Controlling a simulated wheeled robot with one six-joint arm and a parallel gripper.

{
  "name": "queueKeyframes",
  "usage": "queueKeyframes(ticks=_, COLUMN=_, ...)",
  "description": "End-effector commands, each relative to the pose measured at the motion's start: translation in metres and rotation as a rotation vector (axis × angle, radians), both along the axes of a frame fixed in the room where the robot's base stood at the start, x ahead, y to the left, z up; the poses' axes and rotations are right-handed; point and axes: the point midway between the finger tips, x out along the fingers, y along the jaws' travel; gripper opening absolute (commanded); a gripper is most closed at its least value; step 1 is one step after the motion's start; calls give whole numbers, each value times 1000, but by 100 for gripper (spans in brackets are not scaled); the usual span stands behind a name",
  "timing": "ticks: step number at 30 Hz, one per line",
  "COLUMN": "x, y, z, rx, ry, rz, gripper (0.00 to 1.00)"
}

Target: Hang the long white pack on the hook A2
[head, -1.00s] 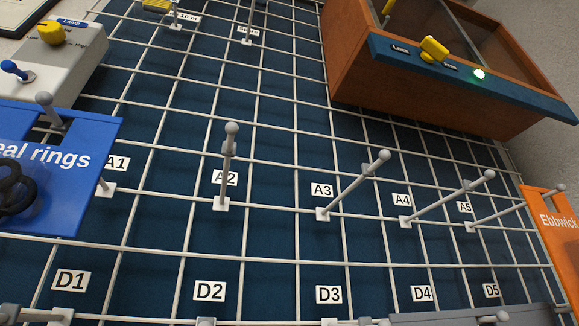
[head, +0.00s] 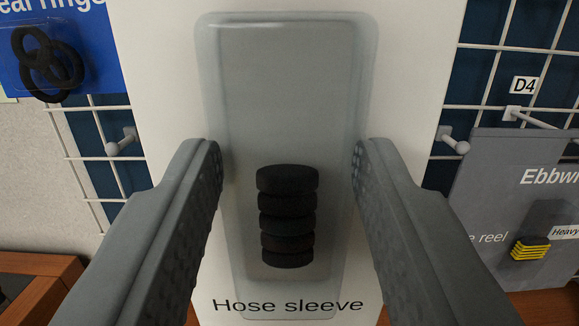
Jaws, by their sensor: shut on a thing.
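The long white pack (head: 418,60) fills the middle of the head view, upright and close. It is a white card marked "Hose sleeve" with a long clear blister (head: 290,100) holding several black rings. Its top runs out of the picture. My gripper (head: 288,155) is shut on the pack, with one grey finger against each side of the blister. Hook A2 and its label are not in view now.
A blue pack with black rings (head: 60,60) hangs at upper left. Bare hook ends (head: 125,142) flank the white pack. Brown wood (head: 40,275) shows at lower left.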

Motion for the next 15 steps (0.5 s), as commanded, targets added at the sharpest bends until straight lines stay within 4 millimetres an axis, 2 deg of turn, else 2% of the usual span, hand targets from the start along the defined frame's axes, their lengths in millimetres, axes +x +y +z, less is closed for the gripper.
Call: queueKeyframes(ticks=15, x=25, y=0, z=-2, rx=0, ry=0, rz=0, gripper=16)
